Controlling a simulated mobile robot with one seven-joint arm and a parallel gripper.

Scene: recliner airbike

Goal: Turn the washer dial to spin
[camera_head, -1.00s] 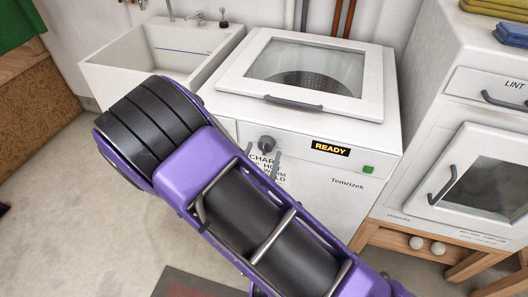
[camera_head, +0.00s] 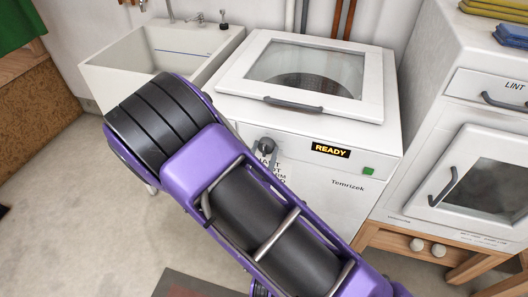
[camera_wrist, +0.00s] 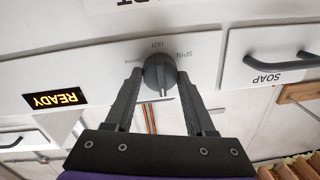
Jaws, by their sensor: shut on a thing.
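The washer (camera_head: 375,150) stands in the middle of the head view, its lit READY panel (camera_head: 331,150) at the front. Its dark dial (camera_head: 267,145) sits left of the panel. In the wrist view, which shows the front upside down, the dial (camera_wrist: 158,72) has SPIN, HOT and WARM lettering around its edge. Its pale pointer line faces down in that picture, away from the lettering. My gripper (camera_wrist: 159,75) is shut on the dial, a finger on each side. My arm hides part of the washer front and its lettering in the head view.
A handle marked SOAP (camera_wrist: 280,65) is beside the dial in the wrist view. A white sink (camera_head: 155,60) stands left of the washer. A dryer (camera_head: 460,150) on a wooden stand is close on the right. The floor at lower left is clear.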

